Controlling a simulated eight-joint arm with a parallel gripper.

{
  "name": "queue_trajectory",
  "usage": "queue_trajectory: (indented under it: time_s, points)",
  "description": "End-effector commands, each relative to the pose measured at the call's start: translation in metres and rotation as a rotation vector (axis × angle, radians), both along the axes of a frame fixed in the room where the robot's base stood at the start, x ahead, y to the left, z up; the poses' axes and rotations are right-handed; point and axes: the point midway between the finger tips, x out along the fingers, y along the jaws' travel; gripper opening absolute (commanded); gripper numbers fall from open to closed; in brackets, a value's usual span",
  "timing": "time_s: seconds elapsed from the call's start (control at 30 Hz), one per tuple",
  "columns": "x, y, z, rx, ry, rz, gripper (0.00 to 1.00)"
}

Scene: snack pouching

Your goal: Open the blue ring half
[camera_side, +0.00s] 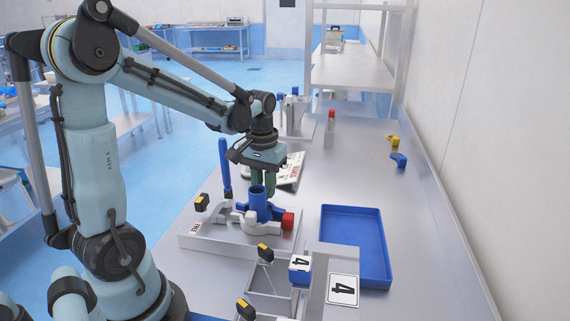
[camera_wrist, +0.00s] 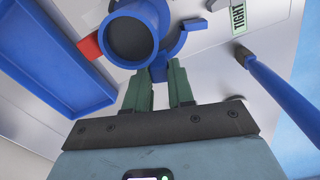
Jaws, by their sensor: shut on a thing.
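A blue upright tube (camera_side: 258,203) with a wide open mouth stands in a white fixture (camera_side: 262,228) on a grey base plate. In the wrist view the tube (camera_wrist: 133,38) shows from above. A curved blue ring half (camera_wrist: 183,38) sits beside it on the right, with a gap between. A red block (camera_side: 288,220) is at the fixture's right side. My gripper (camera_side: 263,188) has green fingers pointing down behind the tube. In the wrist view my gripper (camera_wrist: 160,82) is shut on a blue tab at the ring half's near end; the fingers hide part of it.
A blue tray (camera_side: 325,250) lies to the right. A tall blue handle (camera_side: 225,168) stands left of the fixture. Yellow (camera_side: 393,141) and blue (camera_side: 399,160) parts lie at the back right.

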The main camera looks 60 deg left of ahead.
Motion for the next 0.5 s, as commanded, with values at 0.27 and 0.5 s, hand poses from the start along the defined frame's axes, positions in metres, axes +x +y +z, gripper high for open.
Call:
queue_trajectory:
  time_s: [0.27,0.5]
  points:
    - [0.015,0.001,0.000,-0.001,0.002,-0.262,0.00]
    - [0.027,0.000,0.000,0.000,0.001,-0.489,0.00]
